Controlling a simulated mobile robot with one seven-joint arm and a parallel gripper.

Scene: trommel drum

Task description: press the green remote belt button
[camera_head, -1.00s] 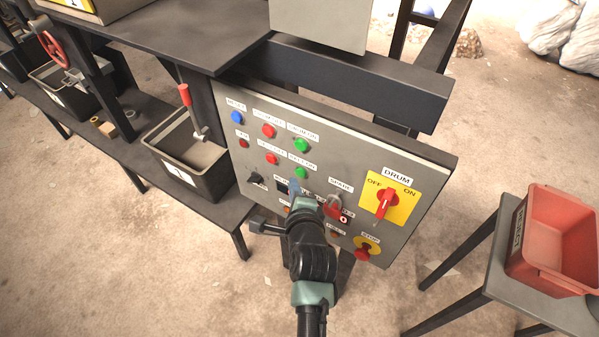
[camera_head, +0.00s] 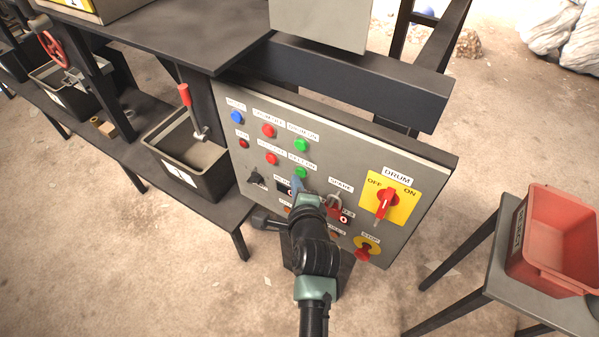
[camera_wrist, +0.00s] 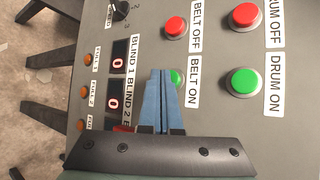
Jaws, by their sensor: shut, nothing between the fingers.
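The green BELT ON button (camera_head: 301,172) sits on the grey control panel (camera_head: 237,93), below the green DRUM ON button (camera_head: 302,145). In the wrist view, the BELT ON button (camera_wrist: 178,77) is partly hidden behind the blue fingers of my gripper (camera_wrist: 160,72). The fingers are shut with nothing between them, and their tips overlap the button's left edge. In the head view, my gripper (camera_head: 297,181) is just below the button. I cannot tell whether the tips touch it or the panel.
The red BELT OFF button (camera_wrist: 176,27), red DRUM OFF button (camera_wrist: 244,14) and DRUM ON button (camera_wrist: 244,80) are close by. Two BLIND displays (camera_wrist: 117,64) lie left of the fingers. A yellow DRUM switch (camera_head: 408,208) is at the panel's right. A red bin (camera_head: 530,258) stands farther right.

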